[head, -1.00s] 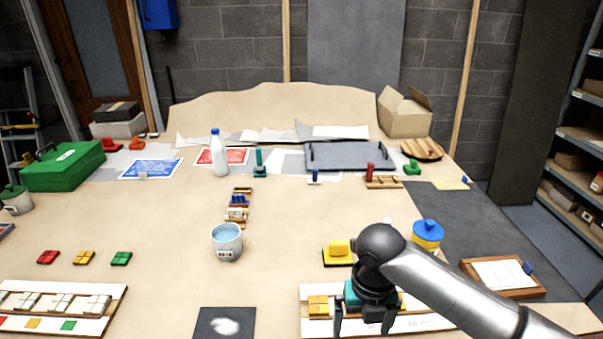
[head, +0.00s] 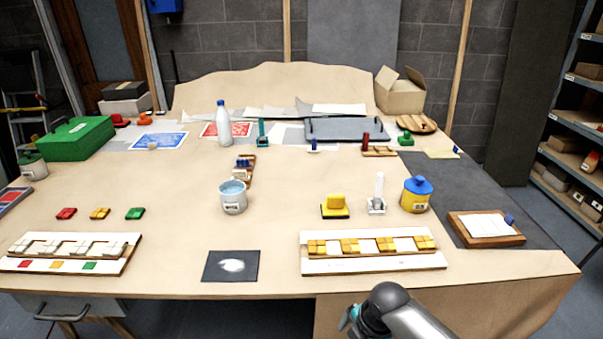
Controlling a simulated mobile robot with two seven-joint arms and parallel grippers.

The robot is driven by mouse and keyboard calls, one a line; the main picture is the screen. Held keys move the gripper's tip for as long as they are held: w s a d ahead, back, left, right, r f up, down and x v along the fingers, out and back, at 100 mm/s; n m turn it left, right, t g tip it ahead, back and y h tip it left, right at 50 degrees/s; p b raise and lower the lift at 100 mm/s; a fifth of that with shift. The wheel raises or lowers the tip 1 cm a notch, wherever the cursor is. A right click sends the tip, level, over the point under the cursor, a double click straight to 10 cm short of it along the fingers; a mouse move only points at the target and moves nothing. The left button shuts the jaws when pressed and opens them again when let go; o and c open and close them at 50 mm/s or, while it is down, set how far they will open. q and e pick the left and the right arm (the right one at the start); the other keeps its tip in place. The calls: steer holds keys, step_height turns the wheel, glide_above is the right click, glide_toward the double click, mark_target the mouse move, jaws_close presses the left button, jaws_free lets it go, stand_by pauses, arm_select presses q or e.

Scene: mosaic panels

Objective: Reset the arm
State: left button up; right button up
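My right arm comes in at the bottom right, in front of the table's front edge. Its dark wrist joint and a teal part show, but its fingertips are hidden or out of frame. My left arm is not in view. On the table (head: 180,292), the right mosaic panel (head: 375,264) holds a row of yellow tiles with white gaps. The left mosaic panel (head: 70,254) holds white tiles above red, yellow and green marks. A yellow block with a raised handle (head: 335,205) and a white upright tool (head: 377,195) stand behind the right panel.
A yellow pot with a blue lid (head: 417,195), a water cup (head: 233,197), a dark square with white powder (head: 231,266) and a wooden tray (head: 485,229) stand nearby. Loose red, yellow and green tiles (head: 100,213) lie at left. A drawer handle (head: 60,312) juts out below the table.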

steer(key=s+d+f+m+b, duration=0.2)
steer(key=s+f+m, duration=0.35)
steer(key=f, duration=0.55)
steer(key=s+d+f+m+b, duration=0.3)
steer(key=s+f+m, duration=0.25)
steer(key=f, duration=0.45)
arm_select(q)
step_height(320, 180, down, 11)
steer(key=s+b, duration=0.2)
steer(key=b, duration=0.2)
steer(key=shift+b, duration=0.4)
arm_select(e)
steer(key=s+d+f+m, duration=0.1)
steer(key=s+f+m, duration=0.4)
steer(key=s, duration=0.7)
steer(key=s+d+f+m+h, duration=0.1)
steer(key=s+f+m, duration=0.4)
steer(key=s+f, duration=0.4)
steer(key=s, duration=0.3)
steer(key=shift+s+f+g+h, duration=0.25)
steer(key=shift+g+h, duration=0.05)
steer(key=shift+g, duration=0.1)
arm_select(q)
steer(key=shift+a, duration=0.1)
